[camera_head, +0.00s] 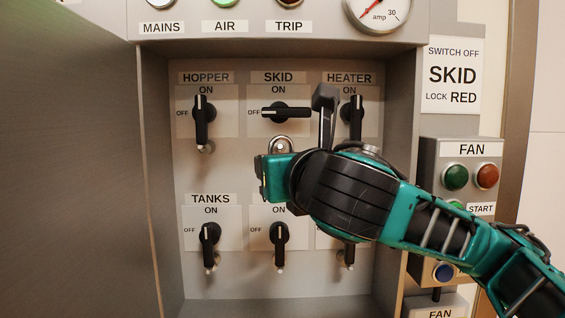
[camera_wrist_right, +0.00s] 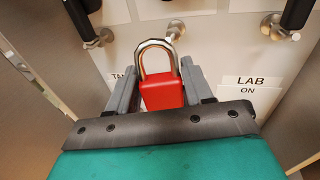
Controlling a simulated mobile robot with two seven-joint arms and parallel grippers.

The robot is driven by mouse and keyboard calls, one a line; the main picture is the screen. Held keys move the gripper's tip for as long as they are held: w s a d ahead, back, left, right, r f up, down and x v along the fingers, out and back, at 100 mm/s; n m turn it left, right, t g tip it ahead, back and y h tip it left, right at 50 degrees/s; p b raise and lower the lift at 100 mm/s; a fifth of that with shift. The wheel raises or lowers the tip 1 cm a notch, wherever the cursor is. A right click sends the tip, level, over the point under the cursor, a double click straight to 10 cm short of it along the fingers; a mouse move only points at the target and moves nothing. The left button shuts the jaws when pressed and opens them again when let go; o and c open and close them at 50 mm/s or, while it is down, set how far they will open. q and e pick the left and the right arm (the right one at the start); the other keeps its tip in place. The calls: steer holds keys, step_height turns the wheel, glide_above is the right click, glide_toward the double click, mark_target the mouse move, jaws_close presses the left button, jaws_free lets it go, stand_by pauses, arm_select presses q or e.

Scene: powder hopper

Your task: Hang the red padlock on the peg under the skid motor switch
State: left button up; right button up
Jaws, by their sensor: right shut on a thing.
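The red padlock (camera_wrist_right: 162,94) is upright between the fingers of my right gripper (camera_wrist_right: 160,78), which is shut on its body. Its silver shackle (camera_wrist_right: 157,52) points up toward the panel. In the head view the shackle (camera_head: 281,144) shows just above my right gripper (camera_head: 276,168), below the skid switch (camera_head: 285,113), whose handle lies horizontal toward OFF. The skid peg (camera_wrist_right: 176,29) overlaps the shackle's upper right in the wrist view. I cannot tell whether the shackle is around the peg. My left gripper is not in view.
The hopper switch (camera_head: 202,118) and heater switch (camera_head: 356,115) flank the skid switch, handles upright. Their pegs (camera_wrist_right: 105,37) (camera_wrist_right: 294,36) stick out below them. A lower row includes the tanks switch (camera_head: 210,243).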

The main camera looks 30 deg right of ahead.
steer(key=w+d+f+b, duration=0.1)
steer(key=w+d+b, duration=0.1)
steer(key=w, duration=0.4)
steer(key=shift+d+f, duration=0.2)
steer(key=shift+d, duration=0.65)
stand_by(0.5)
steer(key=o, duration=1.1)
steer(key=shift+o, duration=0.2)
